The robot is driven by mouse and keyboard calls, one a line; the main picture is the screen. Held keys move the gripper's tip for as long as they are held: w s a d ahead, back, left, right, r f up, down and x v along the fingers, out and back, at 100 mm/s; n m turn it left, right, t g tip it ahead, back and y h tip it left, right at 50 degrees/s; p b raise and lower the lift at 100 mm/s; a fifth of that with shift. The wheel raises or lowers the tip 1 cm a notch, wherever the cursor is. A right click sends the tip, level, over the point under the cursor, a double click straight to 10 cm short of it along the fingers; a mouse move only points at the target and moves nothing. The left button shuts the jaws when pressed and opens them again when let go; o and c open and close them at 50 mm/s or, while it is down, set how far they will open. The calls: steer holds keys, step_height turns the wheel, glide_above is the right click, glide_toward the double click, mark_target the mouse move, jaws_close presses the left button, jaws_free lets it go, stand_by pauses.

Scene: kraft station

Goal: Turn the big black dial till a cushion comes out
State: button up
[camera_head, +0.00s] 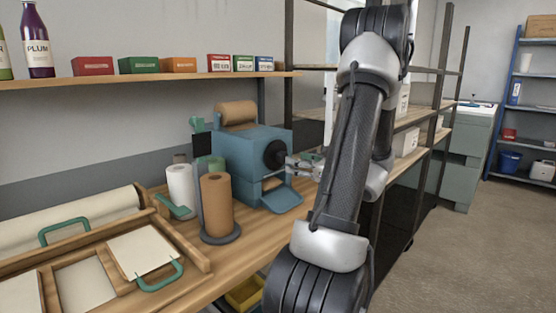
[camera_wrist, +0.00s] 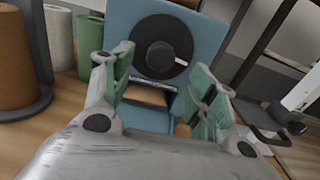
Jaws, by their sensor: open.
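The big black dial (camera_head: 275,154) is on the front of a blue machine (camera_head: 240,150) on the wooden bench. In the wrist view the dial (camera_wrist: 158,48) is a round black disc with a raised hub and a pale mark pointing right and slightly down. My gripper (camera_head: 296,164) is in front of the machine, close to the dial. In the wrist view my gripper (camera_wrist: 160,80) is open with nothing between its fingers, and the dial lies beyond them. Whether a fingertip touches the dial I cannot tell. Below the dial is an opening with brown material (camera_wrist: 147,95) inside.
A brown paper roll (camera_head: 217,205) stands on a dark base left of the machine, beside a white roll (camera_head: 181,188). Wooden trays with green handles (camera_head: 160,276) fill the left bench. A shelf (camera_head: 170,78) with small boxes and bottles runs above.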

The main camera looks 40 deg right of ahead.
mark_target(283, 158)
steer(key=w, duration=0.7)
steer(key=shift+w+a, duration=0.2)
steer(key=shift+a, duration=0.05)
steer(key=shift+c, duration=0.5)
steer(key=c, duration=0.9)
